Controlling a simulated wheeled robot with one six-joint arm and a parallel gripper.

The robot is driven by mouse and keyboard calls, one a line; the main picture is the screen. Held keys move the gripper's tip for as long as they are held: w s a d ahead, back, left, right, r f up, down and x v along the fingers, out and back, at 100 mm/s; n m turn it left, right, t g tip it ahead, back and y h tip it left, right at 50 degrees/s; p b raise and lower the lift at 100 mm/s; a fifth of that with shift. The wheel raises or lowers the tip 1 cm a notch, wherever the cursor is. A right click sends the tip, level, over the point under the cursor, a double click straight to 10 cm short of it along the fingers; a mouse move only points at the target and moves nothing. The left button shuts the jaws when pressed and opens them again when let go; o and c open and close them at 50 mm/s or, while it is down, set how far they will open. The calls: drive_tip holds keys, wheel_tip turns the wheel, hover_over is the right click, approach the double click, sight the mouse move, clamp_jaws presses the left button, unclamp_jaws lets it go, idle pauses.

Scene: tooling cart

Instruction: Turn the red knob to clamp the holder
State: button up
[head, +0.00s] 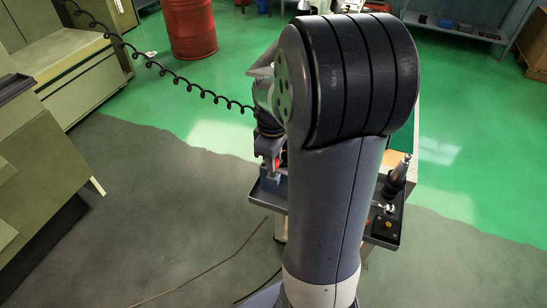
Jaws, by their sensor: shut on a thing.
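My gripper (269,158) points down over the left side of a tooling cart, partly hidden behind my own arm. It is shut on a small red part, which looks like the red knob (277,164); only a sliver of it shows. A blue block (270,186), apparently a clamping fixture, sits just below the gripper. The clamp's inside and any holder in it are hidden by my arm. A dark, tapered tool holder (397,181) stands upright on the cart's right side, apart from the gripper.
The cart's dark tray (262,199) shows on both sides of my arm. Small parts (388,222) lie at its right front. A coiled black cable (160,69) runs to my wrist. A red drum (190,28) and green-grey cabinets (40,150) stand leftward; the floor between is clear.

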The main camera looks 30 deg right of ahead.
drive_tip(key=shift+n, duration=0.6)
drive_tip(key=o, duration=1)
